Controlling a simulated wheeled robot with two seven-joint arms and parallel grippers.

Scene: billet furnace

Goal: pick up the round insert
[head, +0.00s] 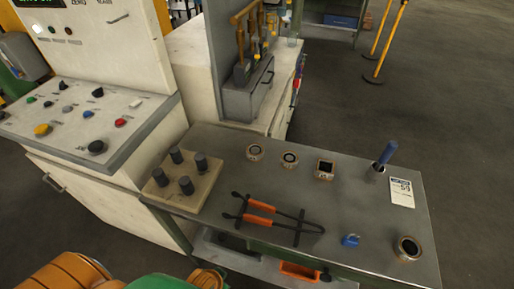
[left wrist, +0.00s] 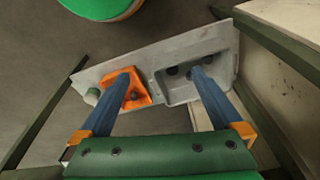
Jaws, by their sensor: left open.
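Two small round ring-like pieces, one on the left (head: 256,152) and one beside it (head: 290,158), are set in the grey bench top in the head view. A larger round ring (head: 408,248) is near the bench's right front. I cannot tell which is the round insert. My left gripper (left wrist: 163,75) is open and empty in the left wrist view, its blue fingers apart above a grey lower shelf. That shelf has a grey tray (left wrist: 180,97) with dark round pieces in it and an orange bin (left wrist: 139,97). My right gripper is not in view.
A control console (head: 70,140) stands left.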

